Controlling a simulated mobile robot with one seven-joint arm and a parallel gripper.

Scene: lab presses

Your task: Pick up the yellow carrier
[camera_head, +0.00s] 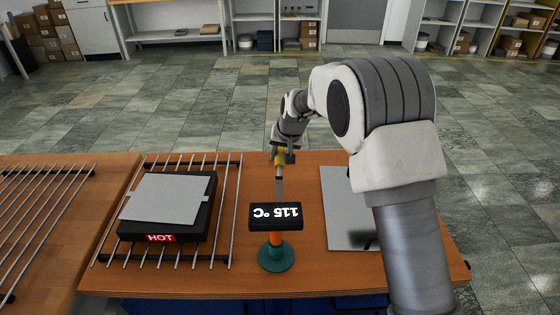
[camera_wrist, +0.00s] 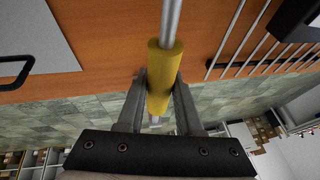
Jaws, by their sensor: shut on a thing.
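The yellow carrier shows in the wrist view as a yellow cylindrical grip (camera_wrist: 164,75) on a thin grey metal rod. My gripper (camera_wrist: 161,95) has one finger on each side of the grip and is shut on it. In the head view the yellow part (camera_head: 279,158) is small and partly covered by my gripper (camera_head: 284,157), above the far side of the table. The grey rod runs down from it toward the display, which hides its lower end. I cannot tell whether the rod touches the table.
A display reading 115 °C (camera_head: 289,217), upside down, stands on a teal base (camera_head: 276,258). At left, a black block marked HOT (camera_head: 161,238) bears a grey plate (camera_head: 166,198) on a bar rack (camera_head: 236,213). Another grey plate (camera_head: 341,205) lies at right, partly behind my arm.

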